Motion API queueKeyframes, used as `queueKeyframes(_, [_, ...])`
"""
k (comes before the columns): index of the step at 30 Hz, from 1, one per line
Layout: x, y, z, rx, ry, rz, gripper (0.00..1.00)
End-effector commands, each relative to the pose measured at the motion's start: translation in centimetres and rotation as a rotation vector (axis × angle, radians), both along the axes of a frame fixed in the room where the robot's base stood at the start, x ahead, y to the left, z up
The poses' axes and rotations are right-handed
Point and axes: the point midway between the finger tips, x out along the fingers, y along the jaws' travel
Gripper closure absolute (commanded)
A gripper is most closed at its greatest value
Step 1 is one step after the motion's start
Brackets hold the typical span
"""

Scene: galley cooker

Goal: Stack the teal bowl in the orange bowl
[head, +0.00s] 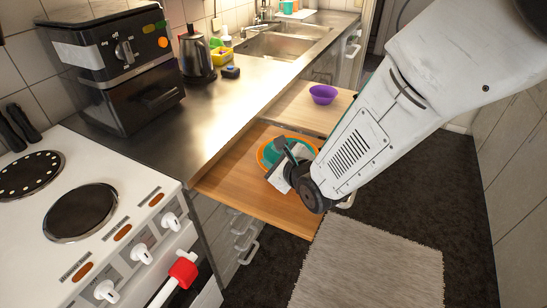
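The orange bowl (261,154) is on the near wooden pull-out board, seen as an orange ring around teal. The teal bowl (270,152) appears within the orange rim. I cannot tell whether it rests in the orange bowl or is held just above it. My gripper (283,156) reaches in from the right, pointing down over the bowls, with a dark finger at the teal bowl. My gripper and arm hide the right and near side of both bowls. Whether the fingers are closed on the teal rim is not visible.
A purple bowl (322,95) stands on the farther wooden board (288,112). The near board (235,184) is bare at its left and front. The cooker (120,220) is at the left. A rug (370,262) covers the floor.

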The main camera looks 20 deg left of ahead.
Motion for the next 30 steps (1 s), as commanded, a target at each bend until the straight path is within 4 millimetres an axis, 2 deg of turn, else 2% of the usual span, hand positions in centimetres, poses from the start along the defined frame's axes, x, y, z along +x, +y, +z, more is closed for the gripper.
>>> queueKeyframes(3, [-0.2, -0.3, 1.3, 0.002, -0.002, -0.001, 0.70])
queueKeyframes(12, [-4.1, -5.3, 3.6, 0.002, -0.002, -0.001, 0.70])
queueKeyframes(18, [-6.0, -7.8, 4.8, 0.002, -0.002, -0.001, 0.70])
queueKeyframes(23, [-6.8, -8.7, 5.2, 0.001, -0.001, 0.000, 0.70])
queueKeyframes(30, [-6.9, -8.9, 5.2, 0.001, -0.001, 0.000, 0.70])
